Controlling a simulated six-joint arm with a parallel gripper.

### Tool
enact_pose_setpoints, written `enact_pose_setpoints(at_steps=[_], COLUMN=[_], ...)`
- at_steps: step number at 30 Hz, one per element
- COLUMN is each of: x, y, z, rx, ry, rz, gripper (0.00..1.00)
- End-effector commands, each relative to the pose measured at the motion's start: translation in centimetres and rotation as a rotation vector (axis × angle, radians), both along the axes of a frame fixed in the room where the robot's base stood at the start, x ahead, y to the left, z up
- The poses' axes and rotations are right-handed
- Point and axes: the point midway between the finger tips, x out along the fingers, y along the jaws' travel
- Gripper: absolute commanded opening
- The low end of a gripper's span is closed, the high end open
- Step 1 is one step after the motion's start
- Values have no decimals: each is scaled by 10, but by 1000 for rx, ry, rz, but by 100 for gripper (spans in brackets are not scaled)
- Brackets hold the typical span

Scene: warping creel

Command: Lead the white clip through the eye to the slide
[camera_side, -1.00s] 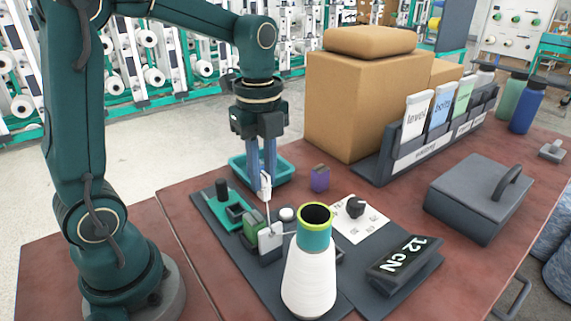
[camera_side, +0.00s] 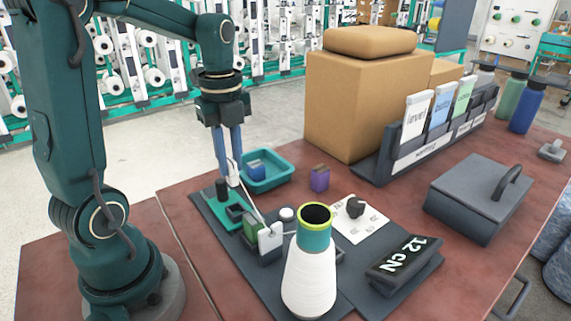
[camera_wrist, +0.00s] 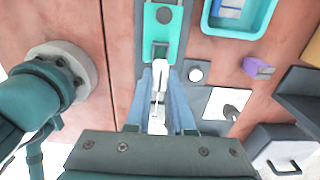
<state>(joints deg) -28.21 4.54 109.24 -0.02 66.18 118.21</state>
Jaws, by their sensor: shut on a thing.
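My gripper (camera_side: 229,158) is shut on the white clip (camera_side: 234,173), which hangs between its blue fingers. The clip also shows in the wrist view (camera_wrist: 160,72). A white thread runs from the clip down to the white eye block (camera_side: 270,238) and on towards the yarn cone (camera_side: 309,280). Whether the thread passes inside the eye is too small to tell. The teal slide (camera_side: 236,213), with a dark knob, lies on the dark base plate beside the eye block. The clip is above the slide's near part in the side view; the slide lies ahead of it in the wrist view (camera_wrist: 161,40).
A teal tray (camera_side: 268,180) with a blue item stands behind the slide. A purple block (camera_side: 320,179), a dial card (camera_side: 357,217) and a 12 cN display (camera_side: 403,263) are to the right. A large cardboard box (camera_side: 362,105) stands further back.

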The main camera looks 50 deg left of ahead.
Motion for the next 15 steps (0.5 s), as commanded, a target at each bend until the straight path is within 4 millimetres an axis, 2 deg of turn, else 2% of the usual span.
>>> enact_pose_setpoints(at_steps=[5, 15], x=[0, -1], y=[0, -1], z=[-4, -29], rx=[-1, -2], ry=[2, 4], rz=[0, 0], gripper=[0, 0])
